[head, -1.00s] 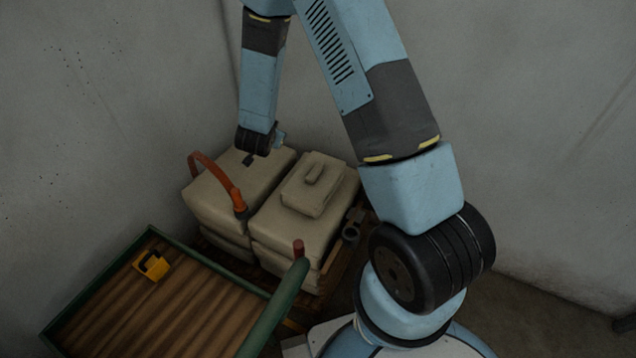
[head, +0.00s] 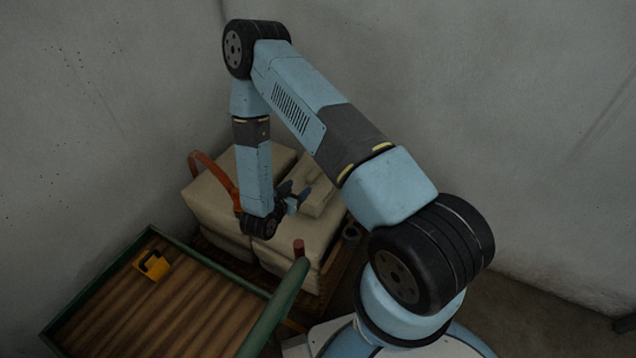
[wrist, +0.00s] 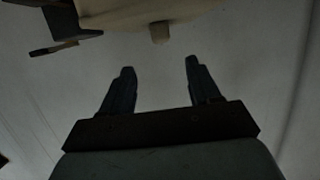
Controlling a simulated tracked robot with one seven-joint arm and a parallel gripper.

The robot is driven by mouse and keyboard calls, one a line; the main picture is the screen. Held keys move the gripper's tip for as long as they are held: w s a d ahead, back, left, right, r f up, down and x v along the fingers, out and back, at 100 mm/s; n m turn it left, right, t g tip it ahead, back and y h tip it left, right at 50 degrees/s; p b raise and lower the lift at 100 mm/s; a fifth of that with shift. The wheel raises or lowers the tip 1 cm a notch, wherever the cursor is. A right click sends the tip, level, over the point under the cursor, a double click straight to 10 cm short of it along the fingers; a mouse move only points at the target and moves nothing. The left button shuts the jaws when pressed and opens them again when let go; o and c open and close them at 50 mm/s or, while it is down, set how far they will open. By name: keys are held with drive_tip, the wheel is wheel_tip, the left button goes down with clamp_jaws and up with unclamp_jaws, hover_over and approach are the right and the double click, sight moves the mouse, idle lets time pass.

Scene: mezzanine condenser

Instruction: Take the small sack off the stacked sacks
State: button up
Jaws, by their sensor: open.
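The small sack (head: 320,198) is beige, with a raised lump on top. It lies on the right-hand stack of larger beige sacks (head: 295,245), and my arm partly hides it in the head view. My gripper (head: 297,193) is open and empty, just left of the small sack; whether it touches the sack cannot be told. In the wrist view a beige sack surface (wrist: 140,16) with a short stub (wrist: 160,33) shows beyond the two spread fingers of my gripper (wrist: 160,68). The stub lies ahead of the gap between them, apart from both fingertips.
An orange curved hose or handle (head: 212,172) arches over the left-hand sacks (head: 208,203). A green-railed cart (head: 190,305) with a slatted deck holds a yellow padlock-like item (head: 152,265) at front left. Grey walls close in behind.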

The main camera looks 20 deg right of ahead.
sight(313, 172)
drive_tip(key=x, duration=0.7)
drive_tip(key=shift+w+d+f, duration=0.1)
drive_tip(key=shift+w+d, duration=0.05)
drive_tip(key=shift+a+f+x, duration=0.1)
drive_tip(key=shift+f+x, duration=0.05)
drive_tip(key=shift+x, duration=1.2)
drive_tip(key=shift+a+f+x, duration=0.1)
drive_tip(key=shift+f+x, duration=0.05)
drive_tip(key=shift+x, duration=1.2)
drive_tip(key=shift+w, duration=0.1)
drive_tip(key=shift+c, duration=0.4)
clamp_jaws()
drive_tip(key=shift+r, duration=0.1)
